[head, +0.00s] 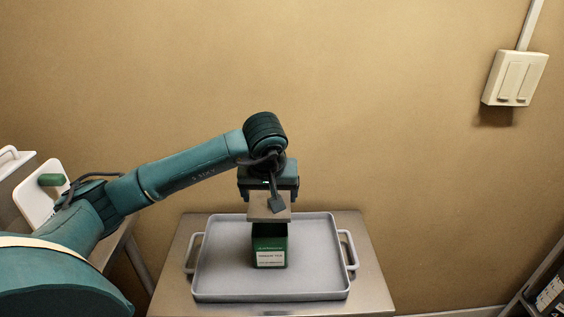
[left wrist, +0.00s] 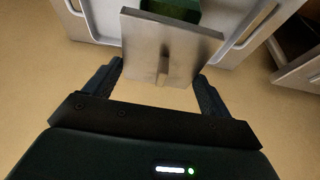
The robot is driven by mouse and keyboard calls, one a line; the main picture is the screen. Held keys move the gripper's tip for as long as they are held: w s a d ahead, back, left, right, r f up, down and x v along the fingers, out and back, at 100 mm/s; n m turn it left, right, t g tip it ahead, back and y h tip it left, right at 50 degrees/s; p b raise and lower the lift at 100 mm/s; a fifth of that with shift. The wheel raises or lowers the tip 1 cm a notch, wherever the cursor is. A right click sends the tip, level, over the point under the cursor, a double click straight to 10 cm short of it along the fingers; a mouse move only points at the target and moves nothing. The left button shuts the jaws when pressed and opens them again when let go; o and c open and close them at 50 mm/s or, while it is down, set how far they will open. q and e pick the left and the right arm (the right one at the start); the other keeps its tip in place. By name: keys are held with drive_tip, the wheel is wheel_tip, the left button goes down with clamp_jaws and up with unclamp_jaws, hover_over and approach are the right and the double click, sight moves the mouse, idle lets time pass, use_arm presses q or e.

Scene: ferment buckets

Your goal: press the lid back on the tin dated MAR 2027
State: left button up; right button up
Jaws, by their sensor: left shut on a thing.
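A dark green tin (head: 270,254) with a white label stands upright on the grey tray; the label's print is too small to read for a date. A square metal lid (head: 257,214) is held just above the tin's open top, with a dark gap between them in the head view. My left gripper (head: 268,198) is over the tin and shut on the lid. In the left wrist view my left gripper (left wrist: 161,88) has its fingers at the two sides of the lid (left wrist: 188,47), and part of the tin (left wrist: 176,10) shows beyond it. My right gripper is not in view.
The grey tray (head: 214,280) with two side handles lies on a metal table (head: 372,290). Its surface around the tin is clear. A wall with a switch box (head: 513,80) stands behind. A shelf (head: 545,290) is at the lower right.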

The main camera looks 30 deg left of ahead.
use_arm(q)
drive_tip(key=shift+w+a+r+n, duration=0.3)
drive_tip(key=shift+w+a, duration=0.1)
drive_tip(key=shift+w, duration=0.25)
drive_tip(key=shift+s+f+b, duration=0.2)
drive_tip(key=shift+f+b, duration=0.25)
drive_tip(key=shift+f, duration=0.15)
wheel_tip(320, 180, down, 5)
drive_tip(key=b, duration=0.3)
drive_tip(key=shift+b, duration=0.35)
drive_tip(key=shift+f, duration=0.1)
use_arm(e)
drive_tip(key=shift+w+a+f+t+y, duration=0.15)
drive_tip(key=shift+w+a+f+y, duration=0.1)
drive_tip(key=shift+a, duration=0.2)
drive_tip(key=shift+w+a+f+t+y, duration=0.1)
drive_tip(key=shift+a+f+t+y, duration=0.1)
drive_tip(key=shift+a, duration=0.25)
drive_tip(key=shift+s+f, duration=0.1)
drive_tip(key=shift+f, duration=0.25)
use_arm(q)
drive_tip(key=shift+f+b, duration=0.6)
drive_tip(key=shift+b, duration=0.4)
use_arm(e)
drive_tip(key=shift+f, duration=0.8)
use_arm(q)
drive_tip(key=o, duration=0.9)
drive_tip(key=shift+c, duration=0.2)
